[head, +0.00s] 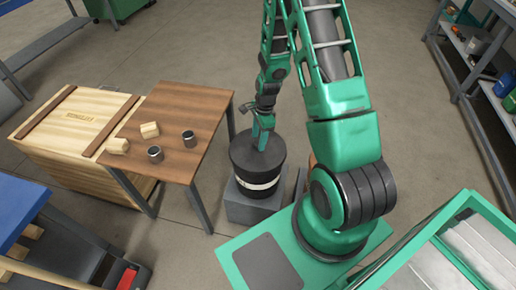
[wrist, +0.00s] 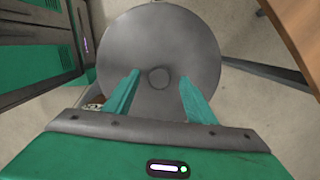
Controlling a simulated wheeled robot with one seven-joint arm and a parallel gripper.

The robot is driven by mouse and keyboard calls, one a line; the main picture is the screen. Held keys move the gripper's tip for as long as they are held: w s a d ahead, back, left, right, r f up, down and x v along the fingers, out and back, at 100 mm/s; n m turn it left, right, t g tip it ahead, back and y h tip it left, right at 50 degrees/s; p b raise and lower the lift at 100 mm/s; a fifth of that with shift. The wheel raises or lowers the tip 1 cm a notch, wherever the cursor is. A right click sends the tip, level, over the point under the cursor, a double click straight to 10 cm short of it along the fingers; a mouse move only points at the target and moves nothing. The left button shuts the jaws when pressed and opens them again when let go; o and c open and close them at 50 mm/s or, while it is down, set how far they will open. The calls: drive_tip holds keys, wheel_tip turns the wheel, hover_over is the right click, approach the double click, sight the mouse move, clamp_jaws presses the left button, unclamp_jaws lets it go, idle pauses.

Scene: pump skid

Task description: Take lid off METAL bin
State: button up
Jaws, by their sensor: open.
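The bin (head: 259,183) is dark and round with a pale label band, standing on a grey block. Its dark lid (head: 244,155) is on top. In the wrist view the round grey lid (wrist: 158,40) fills the middle, with a small round knob (wrist: 159,78) at its centre. My gripper (head: 262,147) is over the lid, pointing down. In the wrist view my gripper (wrist: 160,85) is open, with one green finger on each side of the knob and a gap to it on both sides. I cannot read the bin's label.
A brown table (head: 180,108) left of the bin holds two dark cylinders and two pale wooden pieces. A shelf rack (head: 470,90) is at the right. Bare floor (head: 190,45) lies behind.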

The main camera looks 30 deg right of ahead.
drive_tip(key=shift+f, duration=0.45)
clamp_jaws()
